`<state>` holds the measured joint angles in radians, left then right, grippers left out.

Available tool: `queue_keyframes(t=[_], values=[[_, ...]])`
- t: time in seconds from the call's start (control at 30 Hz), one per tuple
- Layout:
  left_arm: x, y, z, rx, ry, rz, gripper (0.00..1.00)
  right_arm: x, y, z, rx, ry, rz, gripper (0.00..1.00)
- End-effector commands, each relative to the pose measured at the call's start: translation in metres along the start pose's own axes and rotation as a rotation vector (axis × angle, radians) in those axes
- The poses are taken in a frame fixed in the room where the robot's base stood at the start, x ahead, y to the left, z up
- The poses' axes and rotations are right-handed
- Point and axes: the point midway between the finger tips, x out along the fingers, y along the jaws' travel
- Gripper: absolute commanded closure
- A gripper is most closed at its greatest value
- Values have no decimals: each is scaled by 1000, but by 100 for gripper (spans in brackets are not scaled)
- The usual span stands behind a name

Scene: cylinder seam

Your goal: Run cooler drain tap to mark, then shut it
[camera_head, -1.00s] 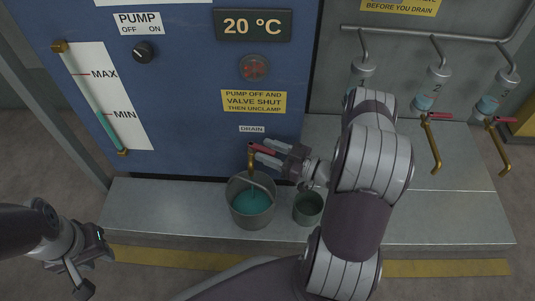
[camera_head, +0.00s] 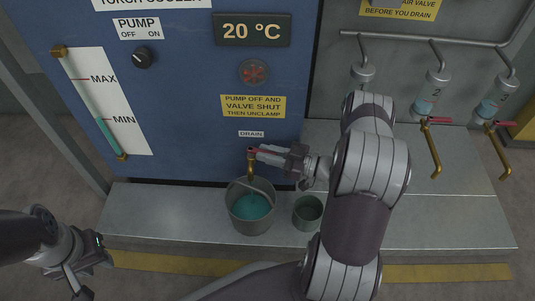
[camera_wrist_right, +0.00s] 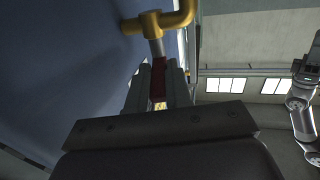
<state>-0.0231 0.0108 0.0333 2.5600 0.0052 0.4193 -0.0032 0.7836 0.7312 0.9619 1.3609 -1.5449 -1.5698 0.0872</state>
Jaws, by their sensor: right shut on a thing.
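The drain tap (camera_head: 251,170) is a brass spout under the DRAIN label on the blue cooler (camera_head: 190,100). My right gripper (camera_head: 263,153) is shut on its red handle (camera_wrist_right: 158,88), which shows between the fingers in the right wrist view. The sight gauge (camera_head: 106,105) holds teal liquid with its top at about the MIN line. A grey bucket (camera_head: 236,212) with teal liquid stands below the spout. I cannot make out whether liquid is running. My left gripper (camera_head: 92,268) is at the lower left, away from the cooler; its jaw opening is unclear.
A small green cup (camera_head: 308,208) stands right of the bucket on the grey ledge (camera_head: 400,231). Several numbered cylinders (camera_head: 431,92) with red-handled brass taps hang at the right. My right arm covers part of the ledge.

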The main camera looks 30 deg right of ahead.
Motion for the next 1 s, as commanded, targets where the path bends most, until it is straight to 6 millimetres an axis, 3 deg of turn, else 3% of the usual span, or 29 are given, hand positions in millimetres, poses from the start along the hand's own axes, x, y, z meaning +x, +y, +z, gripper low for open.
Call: queue_keyframes(t=[0.07,0.1,0.17,0.47,0.57,1.0], values=[[0,0,0,0,0,0,66,0,0,0,0,-2,1,100],[0,0,0,0,0,0,66,0,0,0,0,-2,1,74],[0,0,0,0,0,0,66,0,0,0,0,-2,1,55],[-1,0,0,0,0,0,66,-1,0,0,0,-2,2,55],[-7,0,-1,0,0,0,66,-10,1,-3,1,-2,4,55],[-48,0,-6,0,0,0,66,-109,0,-3,0,-2,6,55]])
